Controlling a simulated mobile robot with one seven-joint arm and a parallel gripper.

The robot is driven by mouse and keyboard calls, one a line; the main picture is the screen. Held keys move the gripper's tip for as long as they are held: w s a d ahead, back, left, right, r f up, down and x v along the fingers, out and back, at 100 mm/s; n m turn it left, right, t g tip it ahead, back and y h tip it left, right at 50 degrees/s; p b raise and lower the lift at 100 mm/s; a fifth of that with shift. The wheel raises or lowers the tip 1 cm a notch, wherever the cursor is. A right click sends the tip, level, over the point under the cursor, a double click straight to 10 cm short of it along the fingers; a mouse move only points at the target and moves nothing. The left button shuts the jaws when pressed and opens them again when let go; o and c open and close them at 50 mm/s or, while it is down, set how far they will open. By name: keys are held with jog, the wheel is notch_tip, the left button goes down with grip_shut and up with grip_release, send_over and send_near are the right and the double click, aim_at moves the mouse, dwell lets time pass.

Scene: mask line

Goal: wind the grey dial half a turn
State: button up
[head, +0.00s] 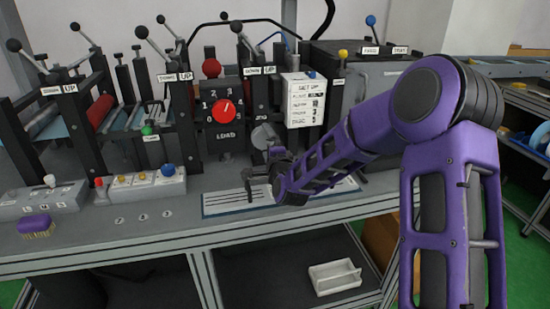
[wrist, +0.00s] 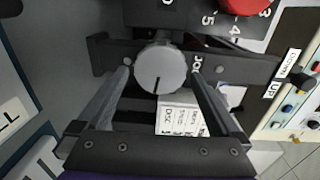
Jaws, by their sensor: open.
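The grey dial (head: 262,136) is on the black machine's front, right of the red LOAD dial. In the wrist view it is a round pale knob (wrist: 160,66) with a dark line pointing toward the picture's bottom, beside a "JOG" label. My gripper (head: 262,172) is in front of the machine, close to the dial. In the wrist view my gripper (wrist: 161,78) is open, with one finger on each side of the dial. I cannot tell whether the fingertips touch it or how far they reach along it.
The red LOAD dial (head: 222,111) sits up and left of the grey dial. The white set-up card (head: 305,100) is close on the right. Levers with ball knobs rise above. A printed sheet (head: 225,203) lies on the bench (head: 185,225) below my gripper.

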jog(key=f+v, duration=0.1)
jog(key=v, duration=1.5)
jog(key=shift+s+r+p, duration=0.25)
jog(key=shift+r+p, duration=0.05)
jog(key=shift+r, duration=0.2)
